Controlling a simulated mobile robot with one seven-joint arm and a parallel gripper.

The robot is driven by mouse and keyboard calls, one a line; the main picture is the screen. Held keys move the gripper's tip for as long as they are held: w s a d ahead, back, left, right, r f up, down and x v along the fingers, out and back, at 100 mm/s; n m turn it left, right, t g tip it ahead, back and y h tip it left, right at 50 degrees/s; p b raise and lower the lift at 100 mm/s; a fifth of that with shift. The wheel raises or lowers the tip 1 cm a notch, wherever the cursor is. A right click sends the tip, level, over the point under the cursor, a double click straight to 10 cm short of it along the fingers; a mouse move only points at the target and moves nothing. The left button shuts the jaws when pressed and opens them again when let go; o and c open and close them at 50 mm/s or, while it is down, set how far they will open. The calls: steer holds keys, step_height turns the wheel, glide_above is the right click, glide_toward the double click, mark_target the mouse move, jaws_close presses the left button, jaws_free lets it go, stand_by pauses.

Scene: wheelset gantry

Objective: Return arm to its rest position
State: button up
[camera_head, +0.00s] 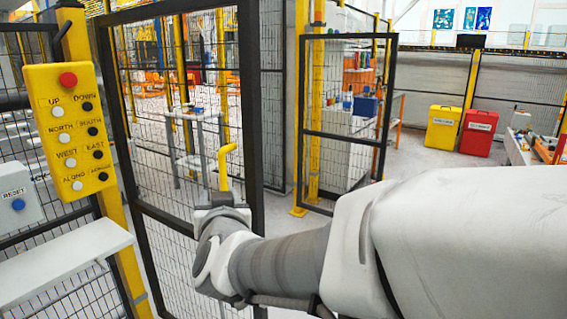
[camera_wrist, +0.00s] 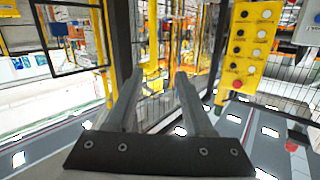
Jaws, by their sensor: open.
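My gripper (camera_wrist: 157,74) is open, with its two grey fingers apart and nothing held between them. In the head view my arm reaches in from the right, and the gripper (camera_head: 222,204) is in front of the black-framed mesh gate (camera_head: 250,110). A yellow handle (camera_head: 226,166) shows just above the gripper there. In the wrist view a yellow handle (camera_wrist: 152,78) appears between and beyond the fingertips; I cannot tell whether they touch it. The fingertips are hard to make out in the head view.
A yellow button pendant (camera_head: 68,130) and a grey reset box (camera_head: 17,200) are at the left, above a pale shelf (camera_head: 60,262). A second mesh gate panel (camera_head: 345,120) stands behind. Yellow (camera_head: 442,128) and red (camera_head: 478,132) bins are at the back right, with open floor before them.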

steer(key=s+d+f+m+g+h, duration=0.15)
steer(key=s+d+f+g, duration=0.35)
steer(key=s+d, duration=0.65)
steer(key=s+d+f+m+g+h, duration=0.1)
steer(key=s+d+f+g+h, duration=0.3)
steer(key=s+d, duration=0.75)
steer(key=w+d+r+g+p, duration=0.1)
steer(key=d+r+p, duration=0.2)
steer(key=r+p, duration=0.9)
steer(key=shift+w+r+y+p, duration=0.3)
steer(key=shift+r+y+p, duration=0.15)
steer(key=shift+p, duration=0.25)
